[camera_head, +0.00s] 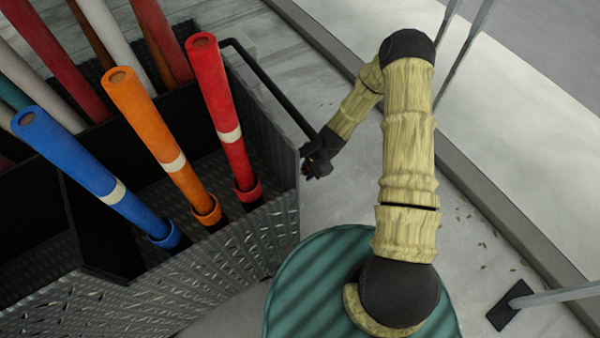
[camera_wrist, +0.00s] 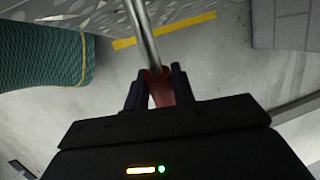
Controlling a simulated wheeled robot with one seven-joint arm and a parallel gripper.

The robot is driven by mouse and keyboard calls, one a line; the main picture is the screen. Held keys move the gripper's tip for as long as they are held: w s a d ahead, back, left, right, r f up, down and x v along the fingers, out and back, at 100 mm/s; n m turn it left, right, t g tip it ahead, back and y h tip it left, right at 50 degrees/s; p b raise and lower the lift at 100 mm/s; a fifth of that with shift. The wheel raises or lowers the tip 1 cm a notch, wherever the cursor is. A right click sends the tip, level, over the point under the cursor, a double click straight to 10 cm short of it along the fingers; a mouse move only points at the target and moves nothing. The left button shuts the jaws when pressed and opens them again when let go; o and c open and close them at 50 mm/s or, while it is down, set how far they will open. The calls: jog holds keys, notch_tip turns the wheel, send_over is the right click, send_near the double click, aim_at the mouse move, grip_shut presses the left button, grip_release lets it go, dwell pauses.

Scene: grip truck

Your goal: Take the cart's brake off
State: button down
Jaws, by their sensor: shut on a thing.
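The cart (camera_head: 235,240) is a dark bin with patterned metal sides, at the left of the head view. In the wrist view, a metal rod (camera_wrist: 145,35) runs down from the top and ends in a red grip (camera_wrist: 160,96), which appears to be the brake lever. My gripper (camera_wrist: 157,76) is shut on this red grip, with one dark finger on each side. In the head view my gripper (camera_head: 308,170) is beside the cart's right edge, low down. Only a trace of dark red shows there; the rod is hidden.
Blue (camera_head: 80,165), orange (camera_head: 160,140) and red (camera_head: 220,105) tubes stand tilted in the cart, with others behind. A black bar (camera_head: 268,88) slopes from the cart towards my wrist. A kerb (camera_head: 480,190) and thin posts are at right. Grey floor lies between.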

jog(key=shift+s+d+f, duration=0.1)
jog(key=shift+s, duration=0.1)
jog(key=c, duration=1.3)
grip_release()
jog(key=shift+o, duration=0.6)
jog(key=shift+w, duration=0.1)
jog(key=shift+d+r, duration=0.15)
jog(key=shift+r, duration=0.35)
jog(key=b+v, duration=0.1)
jog(key=v, duration=0.3)
jog(key=shift+r, duration=0.15)
jog(key=s+d+b, duration=0.2)
jog(key=d, duration=0.9)
jog(key=shift+d+b, duration=0.4)
jog(key=shift+w, duration=0.1)
